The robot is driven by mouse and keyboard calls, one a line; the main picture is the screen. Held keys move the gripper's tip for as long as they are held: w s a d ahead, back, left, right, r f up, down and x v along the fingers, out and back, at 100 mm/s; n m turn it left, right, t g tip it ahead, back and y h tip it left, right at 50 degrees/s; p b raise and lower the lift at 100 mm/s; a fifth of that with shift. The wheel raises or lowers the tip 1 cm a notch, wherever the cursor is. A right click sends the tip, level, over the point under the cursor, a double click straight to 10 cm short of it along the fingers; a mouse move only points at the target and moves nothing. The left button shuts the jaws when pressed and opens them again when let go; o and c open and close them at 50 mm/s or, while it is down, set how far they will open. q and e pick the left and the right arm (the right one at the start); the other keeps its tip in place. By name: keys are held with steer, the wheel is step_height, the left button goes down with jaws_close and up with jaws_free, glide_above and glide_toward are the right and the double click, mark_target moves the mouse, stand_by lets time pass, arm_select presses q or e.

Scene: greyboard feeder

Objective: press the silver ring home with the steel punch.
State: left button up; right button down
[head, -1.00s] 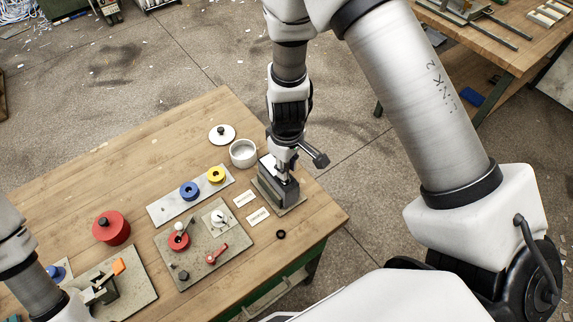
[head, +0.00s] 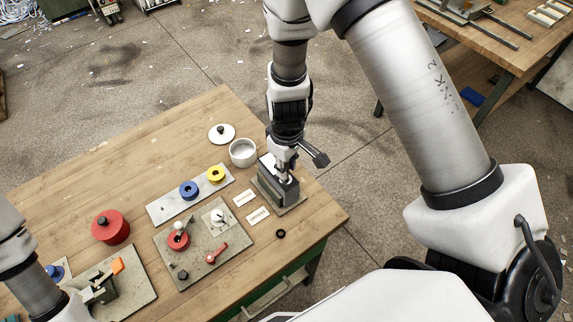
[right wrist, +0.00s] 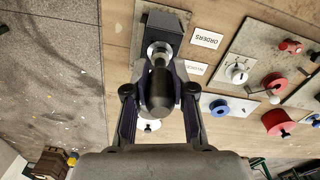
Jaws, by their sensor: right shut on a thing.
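My right gripper (head: 284,160) is over the dark block fixture (head: 284,194) near the table's right corner. In the right wrist view the right gripper (right wrist: 160,95) is shut on a dark, round-ended shaft, which I take for the steel punch (right wrist: 159,88). The shaft points at the dark block (right wrist: 165,25). A bright round metal part (right wrist: 159,50), perhaps the silver ring, shows at the punch's far end, against the block. The punch hides most of it, so I cannot tell how it is seated. My left gripper is not visible; only its arm shows at lower left.
Beside the block are a grey cup (head: 243,153) and two label cards (head: 258,215). A small black ring (head: 281,233) lies near the front edge. A pale strip (head: 160,210) holds blue and yellow spools. A board (head: 185,270) carries red and white parts.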

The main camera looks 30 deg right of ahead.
steer(key=shift+s, duration=0.1)
stand_by(0.4)
arm_select(q)
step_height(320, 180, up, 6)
steer(key=p, duration=0.5)
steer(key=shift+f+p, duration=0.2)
steer(key=shift+p, duration=0.15)
arm_select(e)
step_height(320, 180, up, 7)
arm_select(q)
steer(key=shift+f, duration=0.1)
arm_select(e)
steer(key=shift+f, duration=0.1)
